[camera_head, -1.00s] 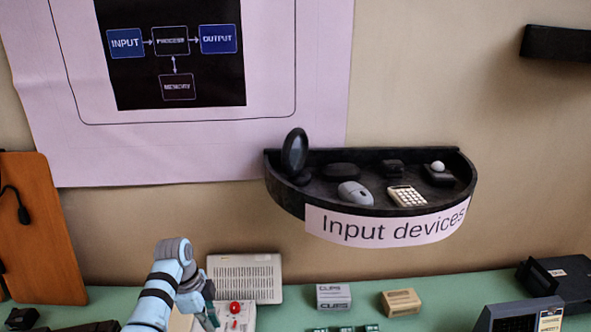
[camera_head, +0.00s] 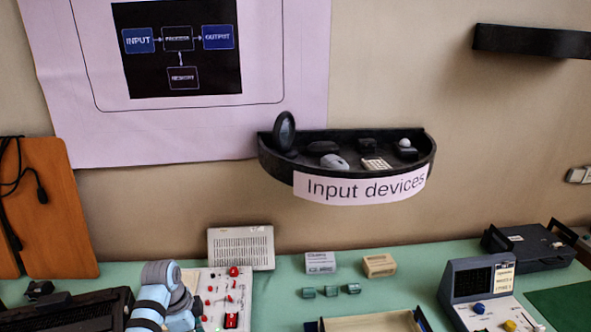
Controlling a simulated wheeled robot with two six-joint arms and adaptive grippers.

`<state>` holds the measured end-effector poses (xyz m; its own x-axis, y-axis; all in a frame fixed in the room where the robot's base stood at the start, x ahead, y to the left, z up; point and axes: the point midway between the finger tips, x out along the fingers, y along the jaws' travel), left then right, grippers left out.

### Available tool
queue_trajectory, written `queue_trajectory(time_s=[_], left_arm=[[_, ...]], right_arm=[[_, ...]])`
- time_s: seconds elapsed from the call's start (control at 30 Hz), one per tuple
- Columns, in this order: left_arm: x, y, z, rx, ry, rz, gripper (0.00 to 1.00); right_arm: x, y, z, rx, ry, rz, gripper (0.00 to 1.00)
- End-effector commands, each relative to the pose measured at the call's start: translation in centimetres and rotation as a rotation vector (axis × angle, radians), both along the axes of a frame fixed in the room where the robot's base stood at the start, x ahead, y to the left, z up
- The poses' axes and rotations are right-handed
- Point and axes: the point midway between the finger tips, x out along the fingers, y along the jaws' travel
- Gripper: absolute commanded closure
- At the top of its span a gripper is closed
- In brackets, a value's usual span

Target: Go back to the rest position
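My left arm, light blue with black bands, comes in at the bottom left of the head view. Its gripper is not clearly visible; the arm's rounded joint hides the part beyond it, in front of a white panel with red knobs (camera_head: 233,290). My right arm and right gripper are out of view. The black half-round shelf (camera_head: 345,155) on the wall bears the label "Input devices" (camera_head: 360,187). On it stand a grey mouse (camera_head: 334,162), a small keypad (camera_head: 376,164), a round black device (camera_head: 284,132) and a trackball (camera_head: 405,147).
The green table (camera_head: 405,285) holds a CLIPS box (camera_head: 320,263), a tan box (camera_head: 379,265), small green blocks (camera_head: 331,291), a tray (camera_head: 372,323), a console (camera_head: 480,285) and a black drive unit (camera_head: 528,246). A black keyboard (camera_head: 75,312) is at the left. A dark wall shelf (camera_head: 530,41) is upper right.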

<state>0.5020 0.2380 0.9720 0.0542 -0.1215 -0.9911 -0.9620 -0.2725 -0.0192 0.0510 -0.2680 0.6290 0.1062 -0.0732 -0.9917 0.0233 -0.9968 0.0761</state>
Motion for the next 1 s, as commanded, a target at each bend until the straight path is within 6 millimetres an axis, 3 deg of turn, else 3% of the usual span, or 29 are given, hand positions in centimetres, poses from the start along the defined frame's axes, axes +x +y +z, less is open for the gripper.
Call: queue_trajectory(time_s=[0.27, 0.5, 0.73, 1.0], left_arm=[[-5.2, 0.6, -4.5, 0.042, -0.024, 0.250, 1.00], [-12.8, 1.0, -7.2, 0.060, -0.077, 0.559, 1.00], [-20.6, 0.9, -6.7, 0.035, -0.137, 0.847, 1.00], [-28.2, 0.6, -3.1, -0.035, -0.196, 1.140, 1.00]], right_arm=[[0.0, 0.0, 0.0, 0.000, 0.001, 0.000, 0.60], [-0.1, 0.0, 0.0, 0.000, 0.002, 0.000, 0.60], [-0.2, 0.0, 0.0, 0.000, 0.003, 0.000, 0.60], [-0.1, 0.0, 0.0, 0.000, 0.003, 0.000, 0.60]])
